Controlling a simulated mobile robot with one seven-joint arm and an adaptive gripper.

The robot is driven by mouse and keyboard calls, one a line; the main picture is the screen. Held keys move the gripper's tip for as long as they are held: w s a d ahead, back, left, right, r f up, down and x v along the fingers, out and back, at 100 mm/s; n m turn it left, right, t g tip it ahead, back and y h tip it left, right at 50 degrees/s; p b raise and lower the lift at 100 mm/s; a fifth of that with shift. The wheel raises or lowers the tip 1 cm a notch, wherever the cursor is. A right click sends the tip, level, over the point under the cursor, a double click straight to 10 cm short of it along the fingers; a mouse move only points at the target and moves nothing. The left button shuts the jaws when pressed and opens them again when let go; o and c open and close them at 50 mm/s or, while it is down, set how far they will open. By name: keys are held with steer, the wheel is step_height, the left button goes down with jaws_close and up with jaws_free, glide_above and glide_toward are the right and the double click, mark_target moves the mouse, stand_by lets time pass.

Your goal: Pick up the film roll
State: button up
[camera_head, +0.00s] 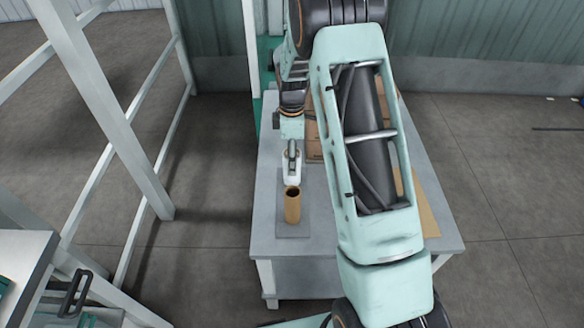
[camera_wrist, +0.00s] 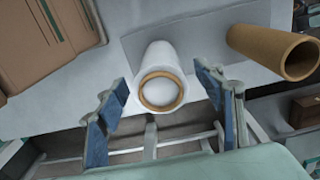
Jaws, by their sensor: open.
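The film roll (camera_wrist: 158,62) is white with a tan core ring at its end. In the wrist view it lies between the two fingers of my gripper (camera_wrist: 163,92), with a finger to each side and gaps visible. My gripper is open and holds nothing. In the head view, my gripper (camera_head: 291,150) is just above the film roll (camera_head: 292,175) and hides its upper part. A brown cardboard tube (camera_head: 292,207) stands close to it, also seen in the wrist view (camera_wrist: 268,50).
The grey table (camera_head: 268,205) carries a darker grey mat (camera_head: 293,231) under the tube. Cardboard boxes (camera_head: 313,138) stand behind, also at upper left in the wrist view (camera_wrist: 35,55). A tan flat piece (camera_head: 427,215) lies at right. The table's left front area is clear.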

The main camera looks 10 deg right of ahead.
step_height(320, 180, down, 3)
steer(key=shift+r, duration=0.1)
steer(key=shift+c, duration=0.2)
steer(key=c, duration=1.1)
steer(key=shift+r, duration=0.15)
step_height(320, 180, up, 18)
steer(key=shift+f+p, duration=0.1)
steer(key=shift+p, duration=0.8)
